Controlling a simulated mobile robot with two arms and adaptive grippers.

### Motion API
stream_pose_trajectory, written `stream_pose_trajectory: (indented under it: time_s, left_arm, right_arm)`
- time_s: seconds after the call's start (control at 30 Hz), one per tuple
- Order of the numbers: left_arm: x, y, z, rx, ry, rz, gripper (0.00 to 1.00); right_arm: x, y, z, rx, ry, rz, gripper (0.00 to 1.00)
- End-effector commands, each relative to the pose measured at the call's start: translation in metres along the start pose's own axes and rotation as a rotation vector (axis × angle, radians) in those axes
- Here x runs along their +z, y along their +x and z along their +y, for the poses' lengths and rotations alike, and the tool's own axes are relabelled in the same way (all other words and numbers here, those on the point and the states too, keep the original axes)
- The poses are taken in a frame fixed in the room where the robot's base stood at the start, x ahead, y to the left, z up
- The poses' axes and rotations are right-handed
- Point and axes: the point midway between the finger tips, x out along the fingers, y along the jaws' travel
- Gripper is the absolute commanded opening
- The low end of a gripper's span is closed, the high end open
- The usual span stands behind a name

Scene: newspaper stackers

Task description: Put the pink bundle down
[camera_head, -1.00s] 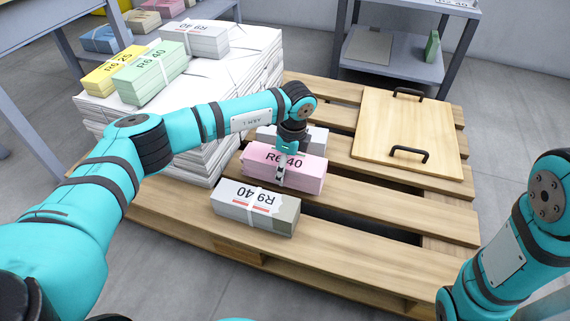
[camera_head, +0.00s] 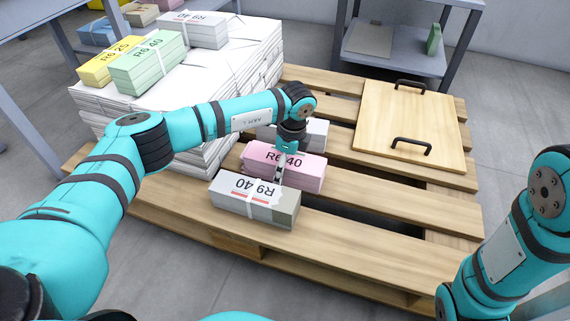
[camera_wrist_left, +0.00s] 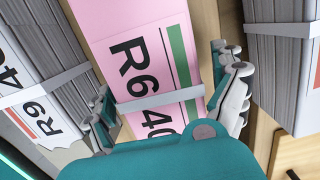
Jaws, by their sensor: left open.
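The pink bundle (camera_head: 312,172), marked R6 40, lies on the wooden pallet (camera_head: 360,241) between two grey-white bundles. A white strap runs around it. My left gripper (camera_head: 281,172) is directly above it, pointing down. In the left wrist view the fingers of the left gripper (camera_wrist_left: 170,98) stand apart on either side of the pink bundle (camera_wrist_left: 140,30). They look open; I cannot tell whether they touch its sides. My right gripper is outside the views; only part of my right arm shows at the right edge.
A grey-white bundle (camera_head: 255,201) marked R9 40 lies in front, and another (camera_head: 314,137) lies behind. A wrapped stack (camera_head: 243,70) carrying green (camera_head: 149,62), yellow (camera_head: 108,67) and white bundles stands left. A wooden board (camera_head: 410,115) with black handles lies on the pallet's right.

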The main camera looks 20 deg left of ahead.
Motion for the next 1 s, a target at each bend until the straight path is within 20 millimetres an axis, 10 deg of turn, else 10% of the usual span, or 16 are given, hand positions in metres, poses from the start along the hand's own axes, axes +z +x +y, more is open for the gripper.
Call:
stream_pose_trajectory:
  time_s: [0.37, 0.8, 1.0]
  left_arm:
    - [0.001, -0.026, 0.0, -0.002, 0.001, 0.001, 0.95]
    - [0.001, -0.112, 0.0, -0.001, 0.0, 0.0, 0.95]
    - [0.001, -0.123, 0.0, 0.0, 0.0, 0.0, 0.95]
  right_arm:
    - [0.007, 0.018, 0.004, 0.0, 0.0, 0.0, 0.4]
    - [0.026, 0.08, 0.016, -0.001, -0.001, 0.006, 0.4]
    - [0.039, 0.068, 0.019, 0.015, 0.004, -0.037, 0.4]
